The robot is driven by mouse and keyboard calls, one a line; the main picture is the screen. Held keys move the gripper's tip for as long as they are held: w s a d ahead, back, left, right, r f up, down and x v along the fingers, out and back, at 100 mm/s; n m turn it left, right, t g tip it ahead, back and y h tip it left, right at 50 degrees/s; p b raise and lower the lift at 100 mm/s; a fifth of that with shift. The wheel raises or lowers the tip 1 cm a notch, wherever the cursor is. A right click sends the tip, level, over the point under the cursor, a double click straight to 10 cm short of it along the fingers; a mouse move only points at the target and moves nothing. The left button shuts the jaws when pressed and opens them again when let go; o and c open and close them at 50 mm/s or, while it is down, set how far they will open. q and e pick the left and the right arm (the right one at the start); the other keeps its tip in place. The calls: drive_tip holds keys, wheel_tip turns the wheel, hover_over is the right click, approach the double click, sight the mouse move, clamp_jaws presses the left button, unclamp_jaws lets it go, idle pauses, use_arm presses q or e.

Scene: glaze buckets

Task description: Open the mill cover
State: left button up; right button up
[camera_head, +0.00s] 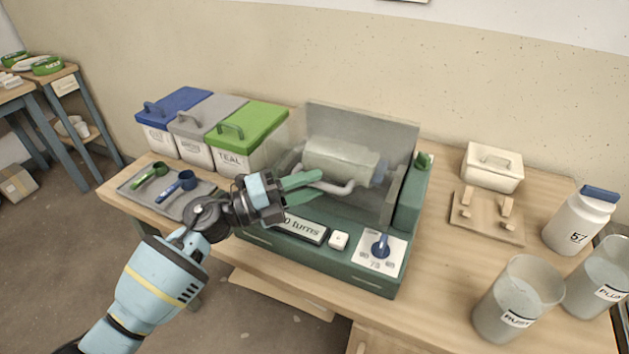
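The green mill (340,264) stands on the wooden table, with a pale jar or drum (340,160) inside its see-through cover (397,140). The cover appears to be down over the drum. A pale bar handle (338,188) is at the cover's front. My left gripper (312,187) is at this handle, its green fingers pointing right and lying over the handle's left part. The fingers show a narrow gap, but whether they are closed on the bar cannot be told. My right gripper is not in view.
Blue, grey and green-lidded bins (235,140) stand behind left, with a spoon tray (128,186) before them. The mill's front has a blue knob (381,246) and a white button (339,240). Right are a white box (492,168), a wooden rack (487,228), a bottle (578,222) and buckets (515,300).

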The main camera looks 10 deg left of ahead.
use_arm(q)
drive_tip(key=shift+w+d, duration=0.35)
drive_tip(key=shift+d, duration=0.3)
clamp_jaws()
